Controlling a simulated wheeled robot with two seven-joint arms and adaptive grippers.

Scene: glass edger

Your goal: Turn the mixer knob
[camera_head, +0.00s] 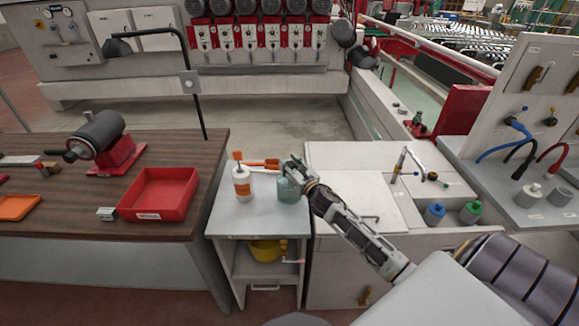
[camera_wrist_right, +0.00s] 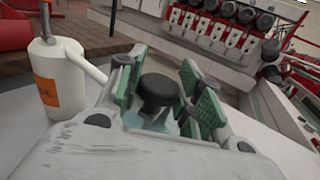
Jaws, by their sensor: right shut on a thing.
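My right gripper (camera_head: 291,171) is at the small metal-topped cabinet, over a teal, see-through jar (camera_head: 288,191). In the right wrist view a black round knob (camera_wrist_right: 158,92) sits between the green-padded fingers (camera_wrist_right: 162,95), and the gripper is shut on it. The knob appears to be on top of the teal jar, but its lower part is hidden. A tap with a small dark knob (camera_head: 432,176) stands on the white counter to the right, apart from my gripper. My left gripper is not in view.
A white bottle with an orange label (camera_head: 242,185) stands close left of my right gripper. A red tray (camera_head: 160,192) lies on the wooden table. Blue-capped (camera_head: 434,213) and green-capped (camera_head: 471,212) bottles stand right of my forearm. The cabinet top's front is clear.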

